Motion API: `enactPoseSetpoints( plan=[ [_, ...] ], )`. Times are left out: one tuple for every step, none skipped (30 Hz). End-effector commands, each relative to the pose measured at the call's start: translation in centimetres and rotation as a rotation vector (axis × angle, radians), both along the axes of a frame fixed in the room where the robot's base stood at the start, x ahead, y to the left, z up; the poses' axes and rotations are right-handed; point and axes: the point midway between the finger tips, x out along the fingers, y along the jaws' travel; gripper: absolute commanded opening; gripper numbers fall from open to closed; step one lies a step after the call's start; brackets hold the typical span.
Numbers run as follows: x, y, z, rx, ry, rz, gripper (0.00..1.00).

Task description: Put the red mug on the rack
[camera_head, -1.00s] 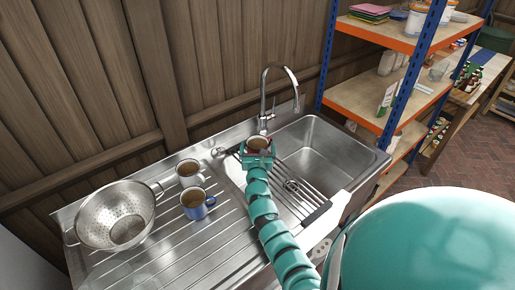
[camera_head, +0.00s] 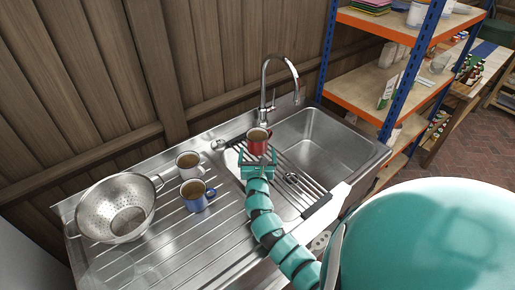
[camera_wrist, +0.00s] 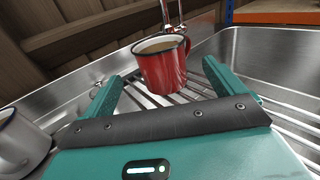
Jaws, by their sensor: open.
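The red mug (camera_head: 258,141), filled with something brown, stands upright on the rack (camera_head: 300,176), a set of metal bars with dark ends lying across the sink. It also shows in the wrist view (camera_wrist: 163,66), where bars of the rack (camera_wrist: 200,84) run beneath and beside it. My gripper (camera_head: 258,158) is on the near side of the mug. In the wrist view my gripper (camera_wrist: 165,90) has its two fingers spread apart, with the mug just beyond the fingertips and nothing between them. The mug's underside is hidden.
A white mug (camera_head: 188,164) and a blue mug (camera_head: 196,196) stand on the ridged drainboard (camera_head: 190,235) to the left, beside a steel colander (camera_head: 116,208). The tap (camera_head: 264,92) rises close behind the red mug. The sink basin (camera_head: 325,140) is open at right.

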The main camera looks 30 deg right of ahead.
Motion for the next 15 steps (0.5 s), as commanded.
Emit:
enactPoseSetpoints(
  plan=[
    [-0.6, 0.5, -0.2, -0.001, 0.001, 0.003, 0.94],
    [-0.9, 0.8, -0.2, 0.000, 0.000, 0.004, 0.94],
    [-1.2, 1.0, -0.2, 0.000, 0.000, 0.005, 0.94],
    [-1.5, 1.2, -0.2, 0.000, 0.000, 0.005, 0.94],
    [-1.8, 1.3, -0.2, -0.001, 0.001, 0.004, 0.94],
    [-2.1, 1.5, -0.2, -0.001, 0.001, 0.002, 0.94],
    [-2.3, 1.6, -0.2, -0.001, 0.001, 0.001, 0.94],
    [-2.5, 1.8, -0.2, 0.000, 0.000, 0.001, 0.94],
    [-2.7, 2.0, -0.1, 0.001, 0.000, 0.002, 0.94],
    [-2.9, 2.1, -0.1, 0.001, 0.000, 0.003, 0.94],
    [-2.9, 2.1, -0.1, 0.002, 0.000, 0.003, 0.94],
    [-3.0, 2.2, -0.1, 0.002, 0.000, 0.003, 0.94],
    [-3.1, 2.2, -0.1, 0.001, 0.000, 0.003, 0.94],
    [-3.1, 2.3, -0.1, 0.001, 0.000, 0.003, 0.94],
    [-3.2, 2.3, 0.0, 0.001, 0.000, 0.002, 0.94]
  ],
)
